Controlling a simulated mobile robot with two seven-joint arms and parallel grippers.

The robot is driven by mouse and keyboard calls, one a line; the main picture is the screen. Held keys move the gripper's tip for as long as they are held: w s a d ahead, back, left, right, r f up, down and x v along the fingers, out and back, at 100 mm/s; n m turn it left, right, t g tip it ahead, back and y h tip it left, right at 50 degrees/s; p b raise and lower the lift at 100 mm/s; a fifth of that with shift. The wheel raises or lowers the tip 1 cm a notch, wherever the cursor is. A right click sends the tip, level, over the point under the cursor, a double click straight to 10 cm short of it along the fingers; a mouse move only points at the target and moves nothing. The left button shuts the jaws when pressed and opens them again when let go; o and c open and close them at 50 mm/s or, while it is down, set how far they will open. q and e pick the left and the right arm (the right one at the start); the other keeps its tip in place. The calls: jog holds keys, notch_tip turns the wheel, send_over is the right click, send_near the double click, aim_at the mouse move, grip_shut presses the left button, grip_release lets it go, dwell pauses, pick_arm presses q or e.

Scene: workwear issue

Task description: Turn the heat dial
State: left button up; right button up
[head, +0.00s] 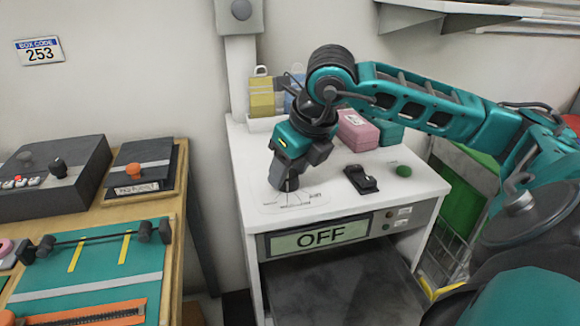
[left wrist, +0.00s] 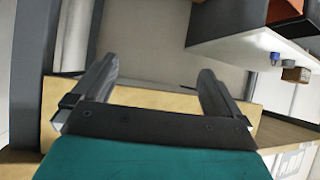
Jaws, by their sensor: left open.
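The heat dial's printed scale plate (head: 305,199) lies on the top of the white cabinet. My right gripper (head: 288,184) points down over the middle of that plate. It hides the dial knob, and I cannot tell whether its fingers are shut on it. The display (head: 320,237) on the cabinet front reads OFF. My left gripper (left wrist: 158,80) shows only in the left wrist view. Its two fingers are wide apart with nothing between them.
A black rocker switch (head: 361,179) and a green button (head: 403,171) sit right of the plate. Pink (head: 357,131) and yellow (head: 261,97) containers stand behind. A wooden bench (head: 178,210) with control boxes is at the left, and a wire basket (head: 445,240) at the right.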

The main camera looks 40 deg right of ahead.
jog(key=shift+o, duration=1.3)
jog(key=shift+r, duration=0.1)
jog(key=p+v, duration=0.2)
jog(key=v, duration=1)
jog(key=shift+r, duration=0.4)
jog(key=shift+s, duration=0.1)
